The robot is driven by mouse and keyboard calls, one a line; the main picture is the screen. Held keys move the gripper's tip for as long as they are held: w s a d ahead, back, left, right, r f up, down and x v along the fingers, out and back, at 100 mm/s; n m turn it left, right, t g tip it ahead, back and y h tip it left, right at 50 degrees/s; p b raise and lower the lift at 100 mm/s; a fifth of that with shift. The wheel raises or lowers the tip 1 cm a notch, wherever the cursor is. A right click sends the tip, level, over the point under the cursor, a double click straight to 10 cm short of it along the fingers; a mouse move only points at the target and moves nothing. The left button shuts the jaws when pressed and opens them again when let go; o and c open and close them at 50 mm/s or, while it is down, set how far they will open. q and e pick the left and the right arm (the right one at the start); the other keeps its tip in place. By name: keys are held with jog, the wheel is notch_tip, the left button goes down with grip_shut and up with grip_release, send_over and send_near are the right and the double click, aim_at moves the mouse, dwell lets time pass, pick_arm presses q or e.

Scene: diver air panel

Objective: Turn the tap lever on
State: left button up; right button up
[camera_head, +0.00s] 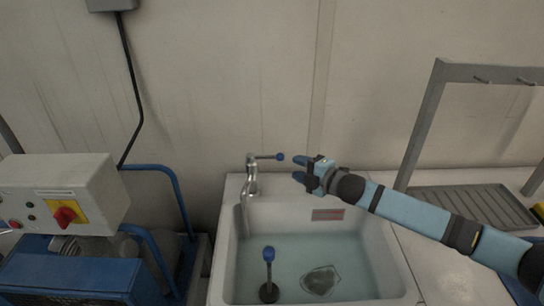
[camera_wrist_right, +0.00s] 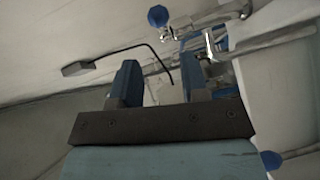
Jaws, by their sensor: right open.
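The metal tap (camera_head: 251,178) stands at the back left of the white sink. Its lever (camera_head: 266,157) sticks out to the right from the top and ends in a blue knob (camera_head: 281,157). My right gripper (camera_head: 301,169) is open and empty, just right of the knob, with a small gap seen between them. In the wrist view its two blue fingers (camera_wrist_right: 162,75) are spread apart. A blue knob (camera_wrist_right: 157,16) shows above the fingertips there, apart from them; it looks like the lever's. My left gripper is not in view.
The sink (camera_head: 232,235) holds water, an upright stick with a blue knob (camera_head: 268,253) and a grey object (camera_head: 320,280). A control box with a red switch (camera_head: 65,214) and blue-railed machine stand left. A grey rack (camera_head: 424,115) and drain tray (camera_head: 470,207) are right.

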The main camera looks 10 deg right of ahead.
aim_at(275, 158)
jog(key=x, duration=1)
jog(key=shift+w+a, duration=0.2)
jog(key=shift+w, duration=0.1)
jog(key=shift+f, duration=0.1)
grip_shut()
